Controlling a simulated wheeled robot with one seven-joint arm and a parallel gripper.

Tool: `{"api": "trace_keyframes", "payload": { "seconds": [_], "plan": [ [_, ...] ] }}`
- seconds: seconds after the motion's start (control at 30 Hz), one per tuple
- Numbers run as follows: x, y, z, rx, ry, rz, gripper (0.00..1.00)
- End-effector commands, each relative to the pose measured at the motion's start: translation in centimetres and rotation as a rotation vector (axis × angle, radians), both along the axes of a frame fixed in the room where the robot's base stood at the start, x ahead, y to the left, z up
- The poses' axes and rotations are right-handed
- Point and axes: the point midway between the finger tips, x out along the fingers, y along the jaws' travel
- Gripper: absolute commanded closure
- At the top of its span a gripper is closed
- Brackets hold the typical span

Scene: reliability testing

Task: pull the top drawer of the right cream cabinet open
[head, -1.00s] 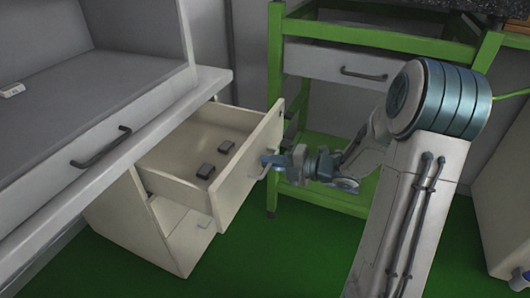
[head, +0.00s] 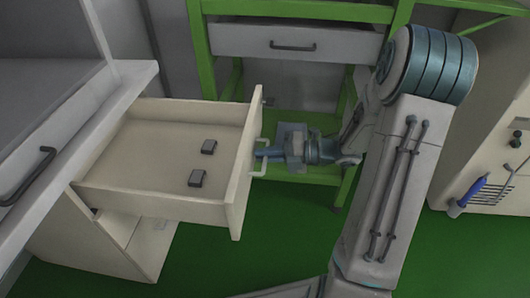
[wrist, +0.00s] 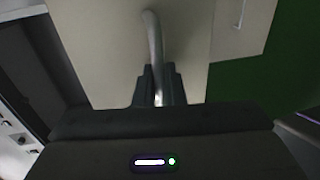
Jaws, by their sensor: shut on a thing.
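The cream cabinet (head: 80,245) stands under the grey workbench at the left of the head view. Its top drawer (head: 245,165) is pulled far out, and its inside shows with two small dark boxes (head: 203,162) on the bottom. My gripper (head: 264,157) is at the drawer front and shut on the drawer's handle (head: 261,168). In the wrist view the metal handle (wrist: 153,40) runs down between the two dark fingers (wrist: 159,92). The cream drawer front fills much of that view behind it.
A green-framed table (head: 200,60) with a grey drawer stands behind my arm. A cream cabinet (head: 480,150) with a blue-handled tool (head: 466,196) is at the right. Green floor (head: 270,225) is open in front.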

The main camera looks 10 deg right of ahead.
Motion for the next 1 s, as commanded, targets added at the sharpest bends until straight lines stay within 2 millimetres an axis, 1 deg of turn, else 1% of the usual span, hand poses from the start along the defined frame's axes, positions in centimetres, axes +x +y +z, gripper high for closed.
{"api": "trace_keyframes", "payload": {
  "seconds": [0.03,0.17,0.2,0.47,0.57,0.67,0.77,1.0],
  "plan": [
    [0.3,-0.3,0.1,-0.004,-0.005,-0.011,1.00],
    [0.4,-0.4,0.1,-0.003,-0.006,-0.013,1.00],
    [0.4,-0.4,0.1,-0.003,-0.006,-0.013,0.85],
    [0.2,-0.2,0.1,-0.001,-0.003,-0.006,0.85],
    [0.0,-0.5,0.2,-0.001,-0.002,-0.007,0.85],
    [-0.3,-1.6,0.6,0.000,-0.003,-0.009,0.85],
    [-0.9,-3.5,1.0,-0.001,-0.002,-0.012,0.85],
    [-2.7,-8.7,2.1,-0.002,-0.002,-0.014,0.85]
  ]
}}
